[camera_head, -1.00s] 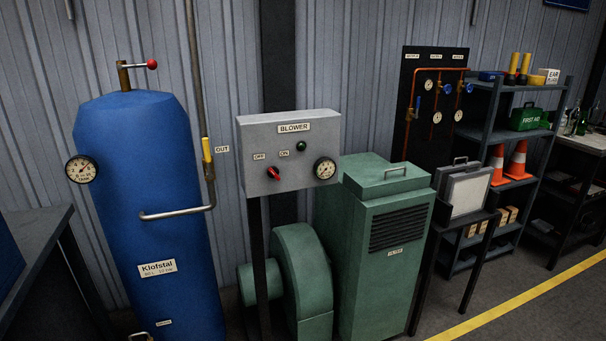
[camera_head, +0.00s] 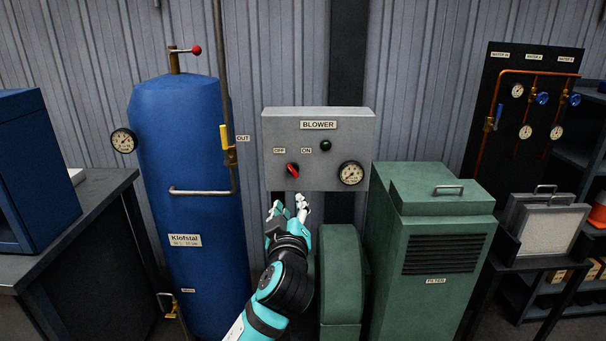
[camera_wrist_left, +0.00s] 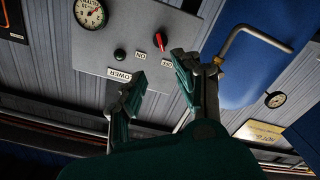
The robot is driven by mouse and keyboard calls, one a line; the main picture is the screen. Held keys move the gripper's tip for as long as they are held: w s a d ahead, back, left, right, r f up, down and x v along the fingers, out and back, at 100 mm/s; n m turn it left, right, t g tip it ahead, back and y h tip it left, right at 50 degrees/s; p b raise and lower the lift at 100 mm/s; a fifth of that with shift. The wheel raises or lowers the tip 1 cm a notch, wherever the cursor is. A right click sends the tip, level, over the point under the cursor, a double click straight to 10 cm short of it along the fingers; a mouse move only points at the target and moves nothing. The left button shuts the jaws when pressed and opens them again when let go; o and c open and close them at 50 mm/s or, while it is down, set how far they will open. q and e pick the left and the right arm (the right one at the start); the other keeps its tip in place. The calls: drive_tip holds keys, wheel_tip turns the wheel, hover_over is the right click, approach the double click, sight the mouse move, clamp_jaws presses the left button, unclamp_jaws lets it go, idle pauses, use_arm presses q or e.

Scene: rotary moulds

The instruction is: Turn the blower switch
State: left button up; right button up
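The blower switch is a small red knob (camera_head: 292,170) at the lower left of the grey BLOWER box (camera_head: 345,135), under the OFF and ON labels. It is tilted toward the OFF side. My left gripper (camera_head: 288,208) is just below the knob, with its two fingers spread and nothing between them. In the left wrist view the red knob (camera_wrist_left: 160,40) appears beyond the open fingers (camera_wrist_left: 155,80), apart from them. The green lamp (camera_head: 325,146) on the box looks dark. My right gripper is not in view.
A gauge (camera_head: 351,173) sits on the box's right side. The green filter cabinet (camera_head: 430,230) stands to the right. A dark bench (camera_head: 75,225) is at far left.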

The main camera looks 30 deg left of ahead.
use_arm(q)
drive_tip(key=p, duration=0.1)
approach(293, 173)
drive_tip(key=p+x, duration=0.2)
drive_tip(key=x, duration=0.5)
drive_tip(key=shift+w+a+r, duration=0.1)
drive_tip(key=shift+w+a, duration=0.15)
drive_tip(key=shift+w, duration=0.05)
drive_tip(key=shift+w+a, duration=0.3)
drive_tip(key=shift+w, duration=0.25)
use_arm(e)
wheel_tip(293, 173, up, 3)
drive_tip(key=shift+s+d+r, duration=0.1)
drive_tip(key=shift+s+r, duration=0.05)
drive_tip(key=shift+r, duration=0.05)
use_arm(q)
drive_tip(key=shift+c, duration=0.3)
clamp_jaws()
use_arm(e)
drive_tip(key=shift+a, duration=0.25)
